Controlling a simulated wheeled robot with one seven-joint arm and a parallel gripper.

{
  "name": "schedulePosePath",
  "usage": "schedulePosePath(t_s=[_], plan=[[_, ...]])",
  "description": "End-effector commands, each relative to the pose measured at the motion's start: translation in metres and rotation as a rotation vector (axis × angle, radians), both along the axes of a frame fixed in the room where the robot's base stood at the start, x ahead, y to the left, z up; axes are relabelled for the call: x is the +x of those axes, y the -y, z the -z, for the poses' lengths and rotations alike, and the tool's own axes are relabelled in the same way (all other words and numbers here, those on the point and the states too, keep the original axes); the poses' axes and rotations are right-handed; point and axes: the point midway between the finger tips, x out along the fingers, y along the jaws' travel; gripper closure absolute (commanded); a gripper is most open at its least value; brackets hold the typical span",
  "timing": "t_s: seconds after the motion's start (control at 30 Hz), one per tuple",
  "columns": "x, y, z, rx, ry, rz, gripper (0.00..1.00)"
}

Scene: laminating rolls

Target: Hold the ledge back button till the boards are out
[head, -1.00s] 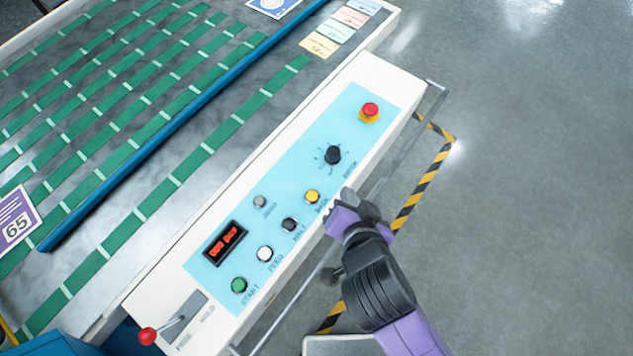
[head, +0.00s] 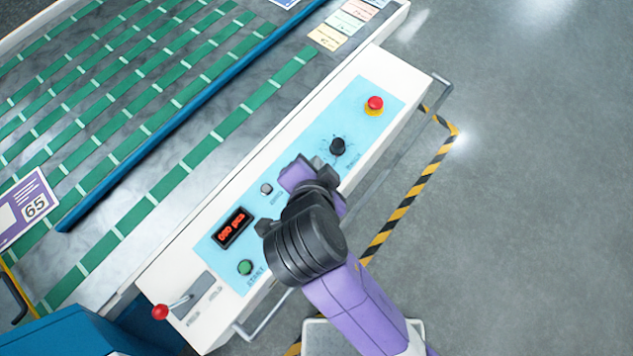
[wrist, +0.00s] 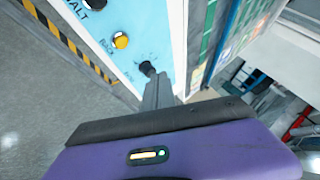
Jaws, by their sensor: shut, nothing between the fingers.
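The yellow button (wrist: 120,42) shows in the wrist view, beside a label that seems to read BACK. In the head view my arm hides it. My gripper (head: 318,166) is shut and empty over the light blue control panel (head: 352,98), just below the black knob (head: 337,147). In the wrist view my gripper's tip (wrist: 158,88) overlaps the lower edge of the black knob; I cannot tell whether they touch. The tip is apart from the yellow button. I cannot make out any boards for certain.
The panel also has a red stop button (head: 375,103), a small grey button (head: 266,188), a green button (head: 245,267), a red display (head: 231,228) and a red-tipped lever (head: 160,312). A metal rail (head: 398,155) runs along its front. Open floor lies right.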

Motion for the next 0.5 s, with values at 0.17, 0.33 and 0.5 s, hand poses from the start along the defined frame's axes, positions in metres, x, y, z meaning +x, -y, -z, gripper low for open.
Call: schedulePosePath(t_s=[0.17, 0.33, 0.5], plan=[[-0.001, 0.000, 0.022, -0.001, -0.001, -0.001, 1.00], [-0.001, 0.000, 0.045, -0.001, -0.001, -0.002, 1.00], [0.000, 0.000, 0.067, 0.000, -0.001, -0.001, 1.00]])
